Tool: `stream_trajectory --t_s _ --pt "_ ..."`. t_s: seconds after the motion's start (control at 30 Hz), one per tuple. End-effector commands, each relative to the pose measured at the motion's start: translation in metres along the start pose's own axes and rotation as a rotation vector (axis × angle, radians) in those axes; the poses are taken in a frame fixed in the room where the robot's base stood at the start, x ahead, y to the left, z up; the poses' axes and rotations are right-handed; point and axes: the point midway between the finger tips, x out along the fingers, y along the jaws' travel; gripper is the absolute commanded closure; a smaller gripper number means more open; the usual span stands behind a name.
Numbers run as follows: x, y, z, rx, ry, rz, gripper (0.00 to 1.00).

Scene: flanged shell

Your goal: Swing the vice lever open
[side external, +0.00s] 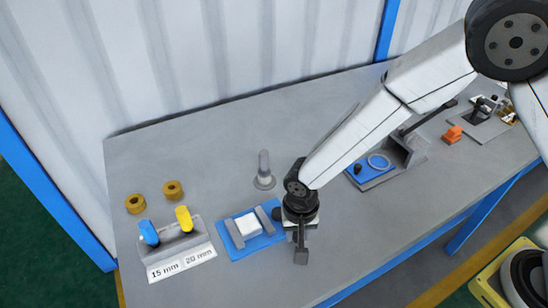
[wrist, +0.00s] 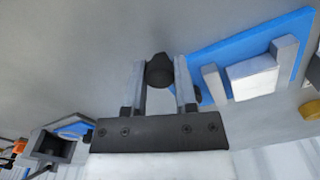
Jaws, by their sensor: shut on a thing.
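The vice is a blue base (side external: 231,241) with two grey jaws and a white block (side external: 248,225) between them, on the bench left of my gripper in the side view. Its blue base (wrist: 213,46) is at the upper right in the wrist view. My gripper (side external: 301,248) points down just right of the vice. In the wrist view my gripper (wrist: 160,72) is shut on a dark rounded knob (wrist: 158,68), which I take as the vice lever's end. The rest of the lever is mostly hidden, so its angle cannot be told.
A grey upright peg (side external: 264,170) stands behind the vice. A holder with blue and yellow handles (side external: 184,236) and two brass rings (side external: 173,190) are at left. A grey fixture with a blue plate (side external: 376,170) is at right. The bench front is clear.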

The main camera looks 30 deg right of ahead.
Motion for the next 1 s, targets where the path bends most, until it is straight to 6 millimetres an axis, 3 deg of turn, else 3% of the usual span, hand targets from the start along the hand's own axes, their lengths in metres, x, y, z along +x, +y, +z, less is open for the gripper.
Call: stream_trajectory --t_s 0.37,0.4,0.47,0.5,1.0 --pt "-0.0003 -0.0019 0.0009 0.009 0.0 -0.004 1.0" --pt "-0.0003 -0.002 0.0009 0.009 0.0 -0.004 0.52" --pt "-0.0003 -0.0018 0.0008 0.008 0.0 -0.003 0.33" --pt "-0.0003 -0.0017 0.0007 0.008 0.0 -0.003 0.29" --pt "-0.0068 -0.0015 -0.0001 0.006 0.001 -0.004 0.29"
